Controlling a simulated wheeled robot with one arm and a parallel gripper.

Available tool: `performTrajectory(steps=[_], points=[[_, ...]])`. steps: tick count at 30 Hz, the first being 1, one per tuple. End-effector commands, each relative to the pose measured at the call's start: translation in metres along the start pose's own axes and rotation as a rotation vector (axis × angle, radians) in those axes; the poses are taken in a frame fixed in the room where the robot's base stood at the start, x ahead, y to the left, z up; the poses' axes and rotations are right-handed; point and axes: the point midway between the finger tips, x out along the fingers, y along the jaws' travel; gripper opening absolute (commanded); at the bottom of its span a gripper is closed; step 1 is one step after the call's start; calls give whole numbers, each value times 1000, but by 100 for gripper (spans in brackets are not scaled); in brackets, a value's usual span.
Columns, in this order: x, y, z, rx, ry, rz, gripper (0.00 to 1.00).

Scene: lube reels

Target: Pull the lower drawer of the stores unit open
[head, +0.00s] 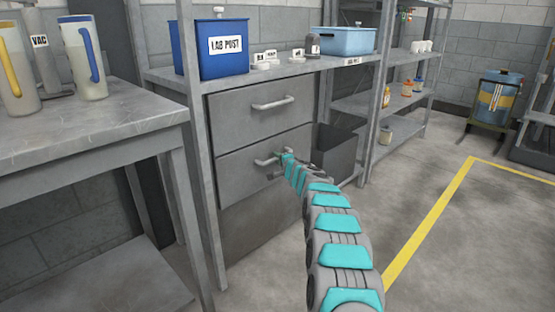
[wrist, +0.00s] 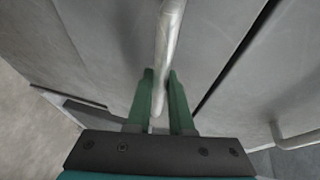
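The stores unit (head: 219,174) is a grey cabinet with two drawers below a worktop. The lower drawer (head: 236,164) has a grey bar handle (head: 264,161) and its front looks about level with the upper one. My gripper (head: 286,172) is at this handle, its fingers partly hidden by my arm in the head view. In the wrist view the green fingers (wrist: 160,103) lie close on both sides of the handle bar (wrist: 166,40) and appear to touch it. The upper drawer (head: 240,113) is shut, with its handle (head: 272,104) free.
A dark open bin (head: 336,152) stands right of the drawers. A grey workbench (head: 90,130) with jugs is close on the left. A blue LAB POST box (head: 208,60) sits on the worktop. Floor is clear to the right, around the yellow line (head: 430,222).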

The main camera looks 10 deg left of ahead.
Motion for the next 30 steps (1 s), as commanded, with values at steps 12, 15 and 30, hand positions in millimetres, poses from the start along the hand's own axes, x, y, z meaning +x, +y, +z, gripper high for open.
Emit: performTrajectory(steps=[12, 15, 30], points=[[0, 1, 0, 0, 0, 1, 0], [0, 1, 0, 0, 0, 1, 0], [0, 1, 0, 0, 0, 2, 0]])
